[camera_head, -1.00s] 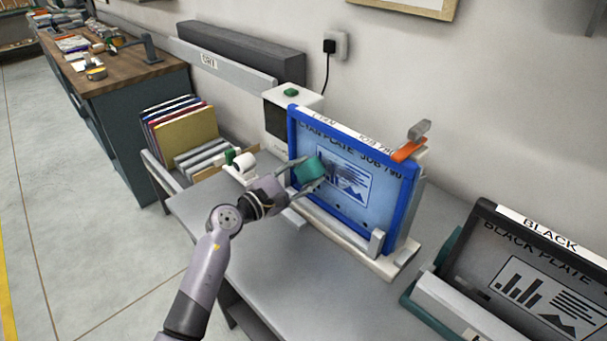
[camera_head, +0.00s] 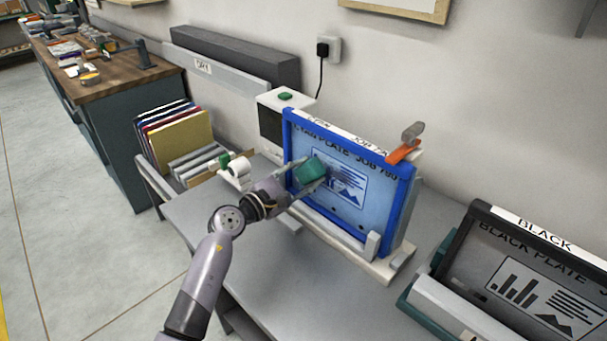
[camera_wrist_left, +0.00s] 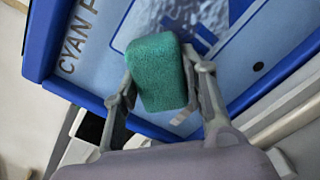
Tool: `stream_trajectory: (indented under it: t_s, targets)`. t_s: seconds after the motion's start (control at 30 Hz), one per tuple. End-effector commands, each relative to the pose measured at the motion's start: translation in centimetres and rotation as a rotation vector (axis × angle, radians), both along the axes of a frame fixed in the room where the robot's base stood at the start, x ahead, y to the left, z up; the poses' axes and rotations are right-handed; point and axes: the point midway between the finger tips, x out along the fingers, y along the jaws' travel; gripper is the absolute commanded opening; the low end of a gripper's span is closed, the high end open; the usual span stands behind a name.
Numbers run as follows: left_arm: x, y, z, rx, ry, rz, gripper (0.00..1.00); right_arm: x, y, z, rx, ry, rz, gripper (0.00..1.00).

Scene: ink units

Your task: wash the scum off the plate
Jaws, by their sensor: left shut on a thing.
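The cyan plate (camera_head: 345,208) stands upright in a blue frame on a light stand, with its print and dark smudgy scum near the middle. It fills the back of the left wrist view (camera_wrist_left: 115,30). My left gripper (camera_head: 307,176) is shut on a green sponge (camera_head: 311,169), held at the plate's left-middle face. The sponge also shows between the fingers in the left wrist view (camera_wrist_left: 156,72). I cannot tell for sure whether the sponge touches the plate. The scum (camera_wrist_left: 188,14) shows just beyond the sponge. My right gripper is not in view.
A black-framed plate (camera_head: 530,290) stands at the right. An orange clip (camera_head: 403,152) sits on the blue frame's top right corner. A white box with a green button (camera_head: 284,97) stands behind. Colored folders (camera_head: 180,138) stand at the left. The grey table (camera_head: 270,270) is clear in front.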

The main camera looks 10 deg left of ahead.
Motion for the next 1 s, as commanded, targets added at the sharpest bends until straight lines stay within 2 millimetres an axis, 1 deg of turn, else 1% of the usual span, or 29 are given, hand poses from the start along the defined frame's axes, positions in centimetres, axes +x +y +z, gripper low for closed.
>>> stream_trajectory:
  t_s: [0.3, 0.57, 0.9, 1.0]
  targets:
    - [-1.5, -2.2, 0.2, -0.001, 0.002, -0.002, 0.17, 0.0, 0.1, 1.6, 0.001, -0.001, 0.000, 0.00]
    - [-2.0, -3.1, 0.1, 0.000, 0.002, -0.001, 0.17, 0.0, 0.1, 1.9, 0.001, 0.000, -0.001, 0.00]
    - [-3.4, -5.5, 0.2, 0.000, 0.002, -0.003, 0.17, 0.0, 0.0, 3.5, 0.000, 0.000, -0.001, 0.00]
    - [-3.6, -5.8, 0.1, -0.001, 0.000, -0.001, 0.17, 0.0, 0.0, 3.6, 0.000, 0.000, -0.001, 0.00]
